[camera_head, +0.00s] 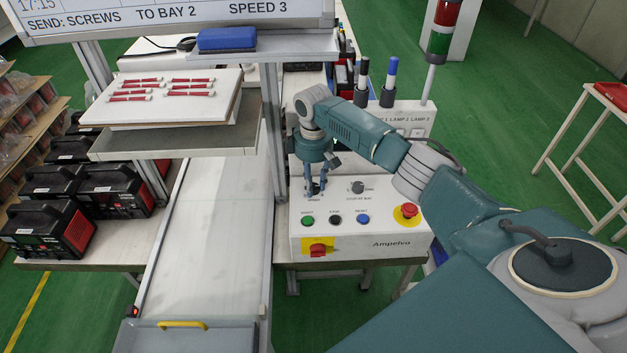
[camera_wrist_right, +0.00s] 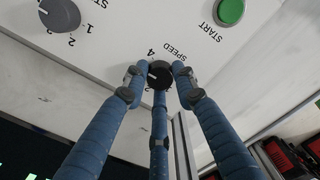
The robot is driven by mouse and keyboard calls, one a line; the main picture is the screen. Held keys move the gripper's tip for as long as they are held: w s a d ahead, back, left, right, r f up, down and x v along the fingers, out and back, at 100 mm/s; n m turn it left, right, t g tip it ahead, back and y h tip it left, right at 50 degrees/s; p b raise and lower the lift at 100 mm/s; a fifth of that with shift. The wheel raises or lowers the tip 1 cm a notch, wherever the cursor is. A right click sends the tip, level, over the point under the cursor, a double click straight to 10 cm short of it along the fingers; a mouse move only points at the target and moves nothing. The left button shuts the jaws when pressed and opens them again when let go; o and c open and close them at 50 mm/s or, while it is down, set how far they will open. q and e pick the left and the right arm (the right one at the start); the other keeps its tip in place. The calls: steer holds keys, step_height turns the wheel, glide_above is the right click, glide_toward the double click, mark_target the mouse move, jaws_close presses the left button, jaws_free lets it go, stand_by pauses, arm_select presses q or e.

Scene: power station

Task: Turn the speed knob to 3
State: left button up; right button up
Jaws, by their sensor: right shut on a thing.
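The speed knob (camera_wrist_right: 160,74) is small, round and black, on the sloped white control box (camera_head: 375,238). The wrist view shows it beside the printed word SPEED, with a 4 near its edge. A short white mark shows on the knob; the number it points to is hard to tell. My right gripper (camera_head: 316,191) reaches down to the panel's left part and hides the knob in the head view. In the wrist view its three blue fingers are shut around the knob. My left gripper is not in view.
A grey selector knob (camera_head: 357,187), green (camera_head: 307,220), black (camera_head: 335,220) and blue (camera_head: 363,219) buttons and a red emergency stop (camera_head: 409,210) are nearby. A red switch (camera_head: 317,249) sits at the box's front. The board (camera_head: 180,15) reads SPEED 3.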

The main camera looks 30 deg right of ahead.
steer(key=n, duration=0.4)
steer(key=shift+n+p, duration=0.3)
steer(key=shift+n, duration=0.4)
steer(key=o, duration=1.2)
steer(key=shift+c, duration=0.2)
steer(key=shift+r, duration=0.35)
step_height(320, 180, up, 7)
steer(key=shift+f, duration=0.1)
